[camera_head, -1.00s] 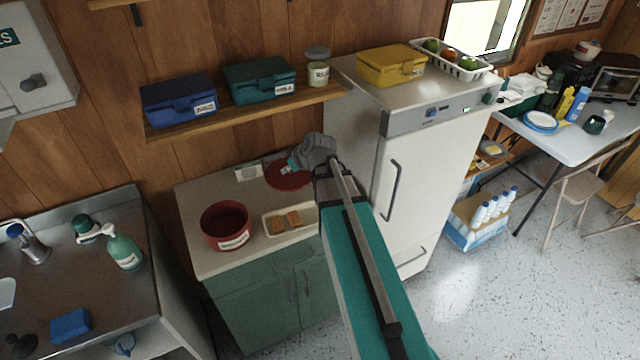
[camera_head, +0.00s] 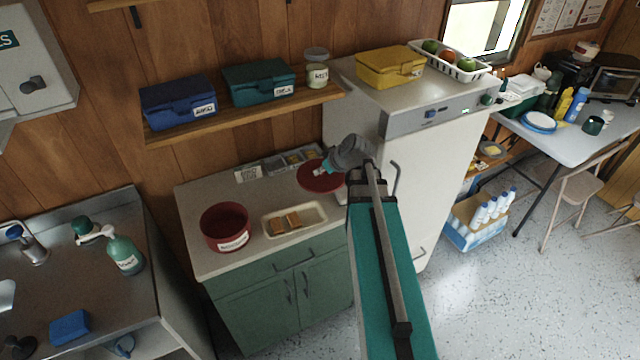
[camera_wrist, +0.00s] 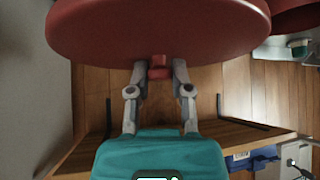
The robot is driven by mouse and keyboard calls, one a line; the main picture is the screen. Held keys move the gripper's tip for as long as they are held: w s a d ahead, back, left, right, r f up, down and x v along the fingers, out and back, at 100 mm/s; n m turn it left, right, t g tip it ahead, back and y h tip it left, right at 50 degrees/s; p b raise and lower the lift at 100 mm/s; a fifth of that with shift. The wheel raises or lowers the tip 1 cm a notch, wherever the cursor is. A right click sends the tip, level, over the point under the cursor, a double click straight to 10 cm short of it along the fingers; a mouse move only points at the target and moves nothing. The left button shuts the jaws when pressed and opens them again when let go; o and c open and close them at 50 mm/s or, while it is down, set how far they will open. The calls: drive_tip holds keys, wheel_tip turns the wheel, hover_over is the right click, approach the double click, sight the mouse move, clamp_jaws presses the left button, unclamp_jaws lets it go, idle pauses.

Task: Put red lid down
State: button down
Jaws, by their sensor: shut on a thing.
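The red lid (camera_head: 318,178) is a round disc held above the right end of the green cabinet's counter. My gripper (camera_head: 328,166) is shut on the lid's knob. In the wrist view the lid (camera_wrist: 160,30) fills the top of the picture, and the gripper fingers (camera_wrist: 158,72) close on its small red knob. The red pot (camera_head: 226,227) stands open on the counter's left part, apart from the lid. Its rim also shows at the upper right of the wrist view (camera_wrist: 297,18). The lid's exact height over the counter is hard to tell.
A cream tray (camera_head: 322,213) with brown pieces lies beside the pot. The white fridge (camera_head: 425,170) rises to the right. A shelf (camera_head: 240,112) with boxes hangs above.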

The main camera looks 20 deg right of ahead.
drive_tip(key=w+d+f+b, duration=0.4)
drive_tip(key=w+f+b, duration=0.5)
drive_tip(key=w, duration=0.3)
drive_tip(key=shift+w+d, duration=0.2)
drive_tip(key=shift+w, duration=0.05)
idle(0.3)
drive_tip(key=shift+w+d+f+b, duration=0.1)
drive_tip(key=shift+w+f+b, duration=0.1)
drive_tip(key=shift+f+b, duration=0.25)
drive_tip(key=shift+w+d+f+b, duration=0.1)
drive_tip(key=shift+w+f+b, duration=0.1)
drive_tip(key=shift+f+b, duration=0.2)
drive_tip(key=shift+a+f+b, duration=0.1)
drive_tip(key=shift+f+b, duration=1.05)
drive_tip(key=shift+b, duration=0.05)
drive_tip(key=shift+f+b, duration=0.35)
drive_tip(key=shift+f, duration=0.05)
drive_tip(key=c, duration=0.5)
unclamp_jaws()
drive_tip(key=shift+c, duration=0.2)
drive_tip(key=shift+r, duration=0.2)
